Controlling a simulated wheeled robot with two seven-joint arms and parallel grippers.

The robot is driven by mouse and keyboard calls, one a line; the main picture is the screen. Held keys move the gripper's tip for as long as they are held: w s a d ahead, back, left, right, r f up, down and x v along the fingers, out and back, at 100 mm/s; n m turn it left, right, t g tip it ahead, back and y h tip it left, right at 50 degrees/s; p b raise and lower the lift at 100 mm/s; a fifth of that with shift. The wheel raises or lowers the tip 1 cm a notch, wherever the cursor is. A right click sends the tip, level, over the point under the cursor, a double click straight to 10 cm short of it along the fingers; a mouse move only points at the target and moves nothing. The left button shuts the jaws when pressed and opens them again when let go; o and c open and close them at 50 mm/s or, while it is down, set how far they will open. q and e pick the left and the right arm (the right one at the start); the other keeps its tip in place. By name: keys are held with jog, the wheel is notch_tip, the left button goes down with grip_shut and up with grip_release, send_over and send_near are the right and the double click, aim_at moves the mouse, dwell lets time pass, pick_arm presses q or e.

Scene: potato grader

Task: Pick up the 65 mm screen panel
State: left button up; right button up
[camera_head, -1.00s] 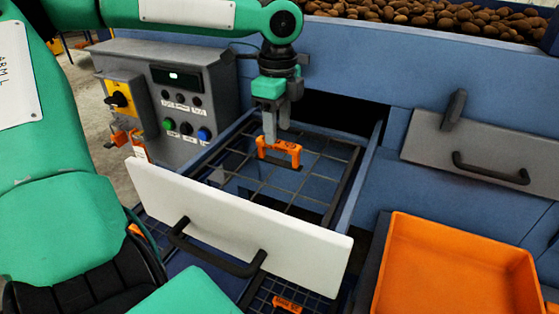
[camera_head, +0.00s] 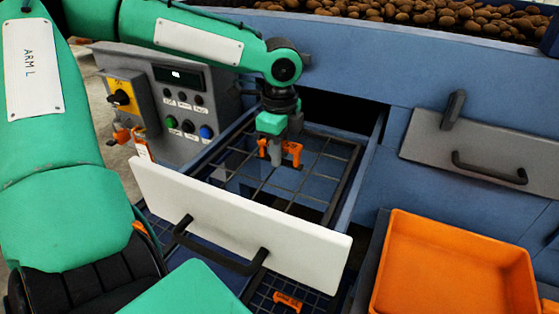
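A screen panel (camera_head: 312,188), a dark wire grid, lies in the open drawer with the white front (camera_head: 235,222). It has an orange handle (camera_head: 293,150) near its far side. My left gripper (camera_head: 277,160) reaches down over this handle, and its fingers cover the handle's middle. From here I cannot tell whether the fingers are open or shut on it. A second grid panel with an orange handle (camera_head: 288,302) lies below and in front of the drawer. No size marking is readable on either panel. My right gripper is out of view.
An orange bin (camera_head: 455,262), empty where visible, stands at the right. A control box (camera_head: 175,105) with knobs and an orange lock with a tag (camera_head: 140,146) is at the left. A grey closed panel with a handle (camera_head: 470,150) is at the right. Potatoes (camera_head: 420,12) lie behind.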

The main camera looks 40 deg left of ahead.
pick_arm(q)
grip_shut()
jog(key=shift+w, duration=0.1)
